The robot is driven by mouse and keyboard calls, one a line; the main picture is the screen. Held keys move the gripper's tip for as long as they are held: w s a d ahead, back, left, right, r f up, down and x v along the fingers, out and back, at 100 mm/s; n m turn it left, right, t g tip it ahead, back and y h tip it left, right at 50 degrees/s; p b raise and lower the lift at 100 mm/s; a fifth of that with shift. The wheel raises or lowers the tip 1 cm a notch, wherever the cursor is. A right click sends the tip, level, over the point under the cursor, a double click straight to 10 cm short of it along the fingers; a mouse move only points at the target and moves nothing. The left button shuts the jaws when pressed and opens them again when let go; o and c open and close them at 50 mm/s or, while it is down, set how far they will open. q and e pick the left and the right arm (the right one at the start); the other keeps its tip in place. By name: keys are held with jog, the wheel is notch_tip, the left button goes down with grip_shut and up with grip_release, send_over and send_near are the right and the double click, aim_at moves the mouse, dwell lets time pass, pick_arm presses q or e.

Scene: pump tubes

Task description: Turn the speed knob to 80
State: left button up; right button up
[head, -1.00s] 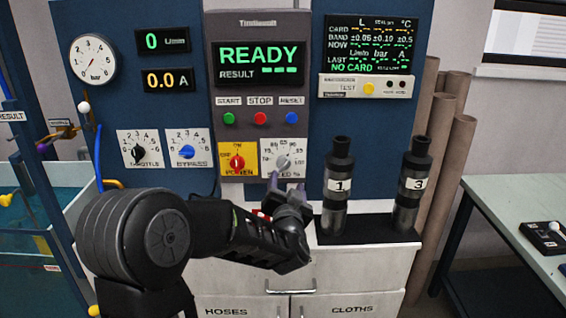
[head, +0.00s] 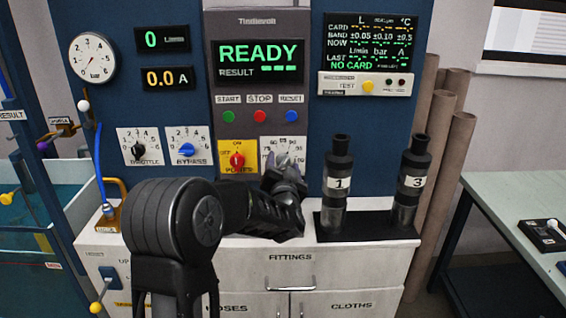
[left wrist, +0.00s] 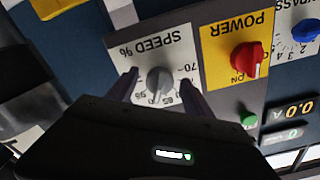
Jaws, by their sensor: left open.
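The speed knob (left wrist: 159,82) is a grey dial on a white plate marked SPEED % (left wrist: 150,48), seen upside down in the left wrist view. In the head view the plate (head: 268,146) is mostly hidden behind my left gripper (head: 284,166). My left gripper is open, with its two fingers (left wrist: 158,88) on either side of the knob. I cannot tell whether they touch it. The knob's exact setting is unclear. My right gripper is in neither view.
The red POWER knob (head: 237,160) on its yellow plate is close beside the speed plate. START, STOP and RESET buttons (head: 260,117) are above, under the READY display (head: 258,62). Tubes 1 (head: 338,160) and 3 (head: 413,160) stand upright on a black base to the right.

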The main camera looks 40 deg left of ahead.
pick_arm(q)
jog(key=shift+w+a, duration=0.3)
jog(key=shift+w, duration=0.05)
jog(key=shift+c, duration=0.3)
grip_shut()
